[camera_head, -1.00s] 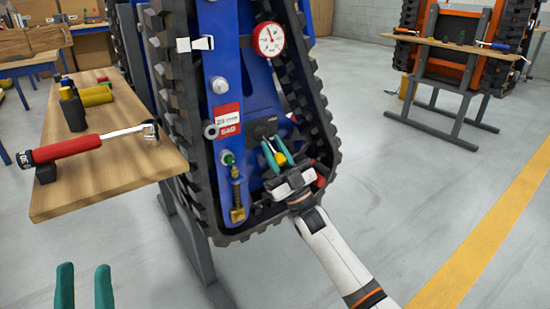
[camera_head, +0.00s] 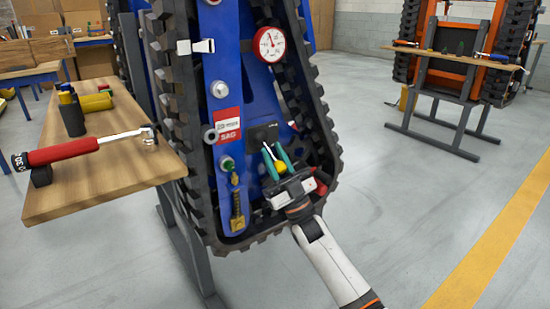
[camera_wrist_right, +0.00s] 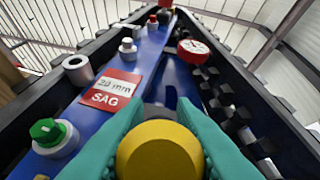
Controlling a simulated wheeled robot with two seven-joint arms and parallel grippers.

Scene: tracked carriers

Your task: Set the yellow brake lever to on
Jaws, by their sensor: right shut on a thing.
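The yellow brake lever shows as a round yellow knob (camera_head: 281,167) low on the blue side frame of the tracked carrier, below a black mounting plate (camera_head: 263,134). My right gripper (camera_head: 277,160) has its teal fingers closed on either side of the knob. In the right wrist view the yellow knob (camera_wrist_right: 160,152) fills the space between the two teal fingers (camera_wrist_right: 160,140). The lever's shaft is mostly hidden by the fingers and knob, and I see no on or off marking. My left gripper is not in view.
A red-and-white dial gauge (camera_head: 269,44) sits above on the carrier, beside the black rubber track (camera_head: 178,110). A red SAG label (camera_head: 228,126) and a green-capped fitting (camera_head: 226,163) are left of the lever. A wooden bench (camera_head: 100,185) holds a red-handled wrench (camera_head: 65,150).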

